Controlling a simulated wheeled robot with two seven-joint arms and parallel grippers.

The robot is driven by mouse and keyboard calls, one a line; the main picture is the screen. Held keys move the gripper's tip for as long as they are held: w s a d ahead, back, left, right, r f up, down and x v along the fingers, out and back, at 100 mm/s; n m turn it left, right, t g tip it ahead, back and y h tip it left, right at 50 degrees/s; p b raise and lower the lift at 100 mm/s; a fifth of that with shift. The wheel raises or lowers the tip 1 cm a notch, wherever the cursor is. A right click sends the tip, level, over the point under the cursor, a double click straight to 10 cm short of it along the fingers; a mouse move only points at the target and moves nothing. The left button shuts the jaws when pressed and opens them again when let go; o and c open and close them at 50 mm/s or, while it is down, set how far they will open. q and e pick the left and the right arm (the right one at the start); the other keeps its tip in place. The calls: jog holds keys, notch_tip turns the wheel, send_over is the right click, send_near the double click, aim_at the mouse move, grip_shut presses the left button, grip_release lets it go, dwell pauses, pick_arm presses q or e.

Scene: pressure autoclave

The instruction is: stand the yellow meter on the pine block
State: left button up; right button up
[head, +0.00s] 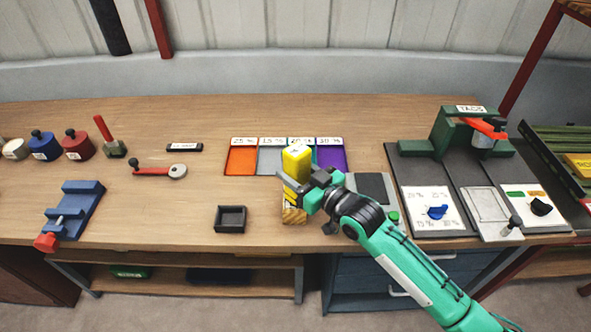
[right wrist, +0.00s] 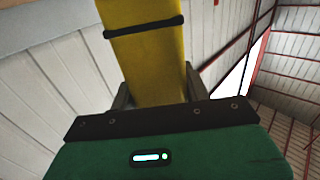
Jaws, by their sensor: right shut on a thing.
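The yellow meter (head: 296,161) stands upright near the middle of the bench in the head view. My right gripper (head: 302,187) is shut on it, reaching in from the lower right and covering part of its lower half. In the right wrist view the yellow meter (right wrist: 145,60), with a black band around it, sits between my two fingers. The pine block (head: 294,216) shows just below the meter and fingers. I cannot tell whether the meter's base touches the block. My left gripper is not in view.
Behind the meter lies a row of coloured squares, including an orange one (head: 241,160). A small dark tray (head: 231,219) is to the left of the block. A grey device with a dark plate (head: 372,187) is close on the right.

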jog(key=o, duration=1.1)
jog(key=shift+f, duration=0.1)
jog(key=shift+o, duration=0.2)
jog(key=shift+r, duration=0.2)
pick_arm(q)
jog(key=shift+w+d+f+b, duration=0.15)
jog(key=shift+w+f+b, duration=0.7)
jog(key=shift+b, duration=0.3)
pick_arm(e)
jog(key=v, duration=1.2)
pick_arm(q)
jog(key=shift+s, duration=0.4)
